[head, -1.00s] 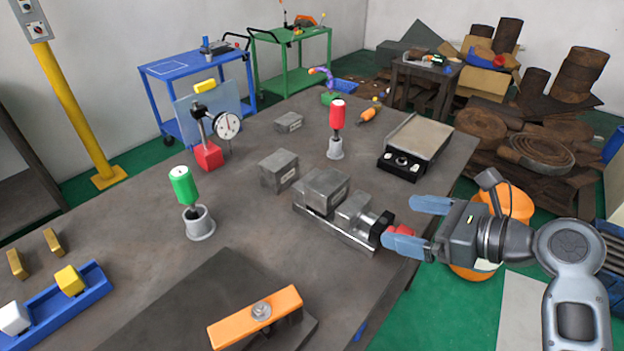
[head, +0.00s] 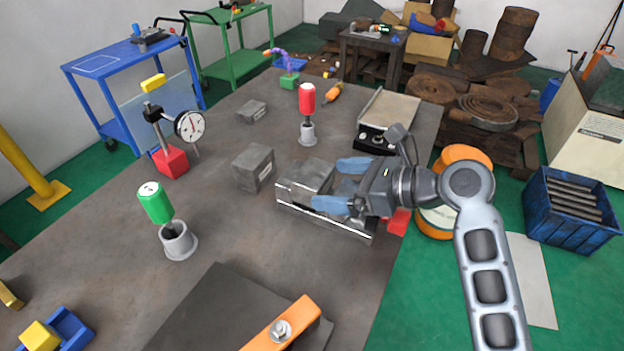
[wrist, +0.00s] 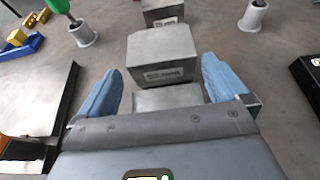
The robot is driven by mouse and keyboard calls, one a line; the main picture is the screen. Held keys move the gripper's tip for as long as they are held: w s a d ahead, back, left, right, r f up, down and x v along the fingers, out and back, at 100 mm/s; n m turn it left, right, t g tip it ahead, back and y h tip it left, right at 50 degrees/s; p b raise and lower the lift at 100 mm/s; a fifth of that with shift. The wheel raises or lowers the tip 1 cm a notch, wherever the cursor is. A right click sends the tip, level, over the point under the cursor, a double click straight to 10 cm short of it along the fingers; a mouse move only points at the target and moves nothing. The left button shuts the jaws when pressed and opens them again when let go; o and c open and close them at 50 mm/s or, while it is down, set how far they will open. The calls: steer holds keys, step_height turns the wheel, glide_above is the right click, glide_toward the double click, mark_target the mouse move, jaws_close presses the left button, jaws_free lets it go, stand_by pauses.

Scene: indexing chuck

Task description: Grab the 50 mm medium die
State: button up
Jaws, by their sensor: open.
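One mid-sized labelled block (head: 253,168) stands on the table left of the vise-like metal fixture (head: 325,220); a smaller one (head: 251,111) lies farther back. In the wrist view, a large labelled block (wrist: 160,60) is just ahead of my fingertips, with another labelled block (wrist: 165,12) behind it. My gripper (head: 335,186) is open over the fixture. Its blue fingers flank a low grey piece (wrist: 168,97), which is partly hidden.
The green-handled tool in a grey holder (head: 178,242) stands front left; the red-handled one (head: 307,100) stands behind. A dial gauge (head: 189,126) is at back left. An orange bar (head: 280,328) lies near the front. The table between holders and blocks is mostly clear.

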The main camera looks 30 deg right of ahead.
mark_target(327, 179)
steer(key=x, duration=0.4)
steer(key=shift+w+r, duration=0.15)
steer(key=shift+w, duration=0.05)
steer(key=shift+c, duration=0.2)
steer(key=c, duration=1.5)
steer(key=shift+r, duration=0.15)
